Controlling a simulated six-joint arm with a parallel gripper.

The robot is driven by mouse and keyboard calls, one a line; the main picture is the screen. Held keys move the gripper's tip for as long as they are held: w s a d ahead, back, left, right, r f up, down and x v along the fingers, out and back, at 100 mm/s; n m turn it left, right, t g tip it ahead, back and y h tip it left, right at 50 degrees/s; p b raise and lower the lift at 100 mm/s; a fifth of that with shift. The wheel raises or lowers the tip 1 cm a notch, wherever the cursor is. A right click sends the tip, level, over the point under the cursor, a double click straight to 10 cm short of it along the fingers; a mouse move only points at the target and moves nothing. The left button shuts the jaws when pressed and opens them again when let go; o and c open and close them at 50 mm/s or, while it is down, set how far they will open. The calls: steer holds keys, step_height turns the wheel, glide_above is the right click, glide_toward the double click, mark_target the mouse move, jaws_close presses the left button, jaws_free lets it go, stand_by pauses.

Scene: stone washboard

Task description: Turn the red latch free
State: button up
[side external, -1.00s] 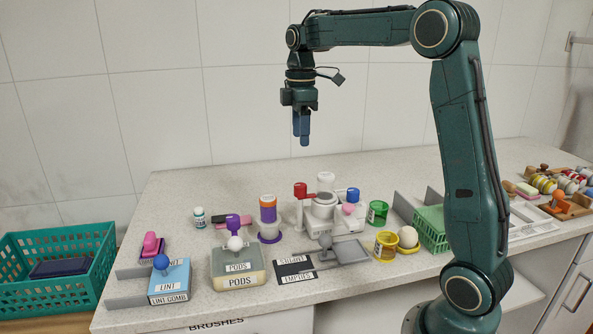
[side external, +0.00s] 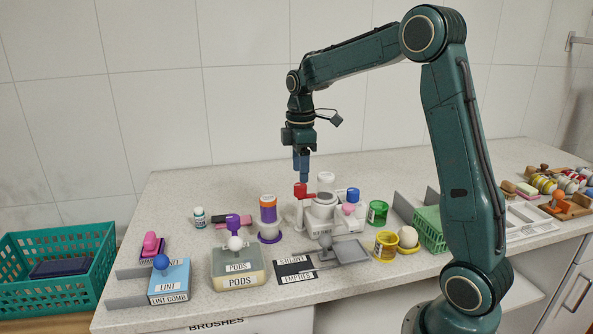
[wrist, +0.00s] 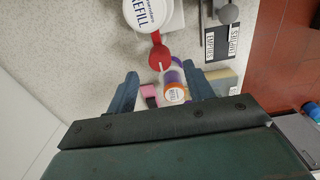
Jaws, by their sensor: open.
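The red latch (side external: 300,190) has an upright red knob and a short red arm reaching toward the white refill station (side external: 322,212). In the wrist view the red latch (wrist: 158,56) lies just beyond the fingertips, roughly centred between them, with its arm against the round white REFILL top (wrist: 146,14). My gripper (side external: 301,180) points down right above the knob; its fingertips seem close to or level with the knob's top. In the wrist view my gripper (wrist: 162,73) is open with nothing held. Contact with the knob cannot be told.
A purple and orange bottle (side external: 269,218) stands left of the station. Blue (side external: 353,194) and pink (side external: 348,209) knobs sit on its right. A grey paddle (side external: 343,252) lies in front. A PODS box (side external: 238,268) and green can (side external: 377,212) stand nearby.

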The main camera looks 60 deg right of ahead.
mark_target(300, 185)
steer(key=shift+f, duration=2.3)
steer(key=c, duration=1)
